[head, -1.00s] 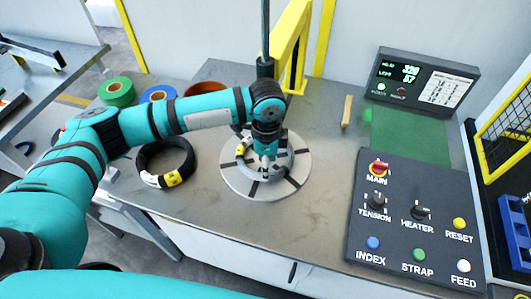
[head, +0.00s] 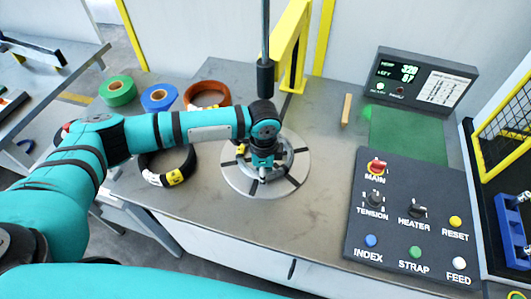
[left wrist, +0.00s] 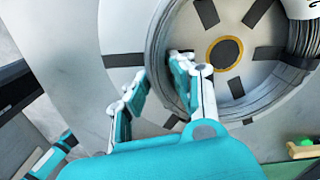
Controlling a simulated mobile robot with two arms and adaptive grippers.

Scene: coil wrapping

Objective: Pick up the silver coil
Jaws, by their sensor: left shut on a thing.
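The silver coil (head: 288,158) lies on the round grey turntable (head: 238,182) in the head view, partly hidden by my left gripper (head: 264,168). In the left wrist view the coil (left wrist: 157,72) is a grey ring around the turntable's hub. My left gripper (left wrist: 160,90) has one finger inside the ring and one outside, shut on the ring's wall. The coil appears to rest flat on the turntable. My right gripper is in neither view.
A black coil (head: 181,178), green roll (head: 117,91), blue roll (head: 159,98) and orange-brown coil (head: 207,95) lie on the left. A yellow post (head: 293,50) stands behind the turntable. A control panel (head: 408,232) and display (head: 424,80) are at right.

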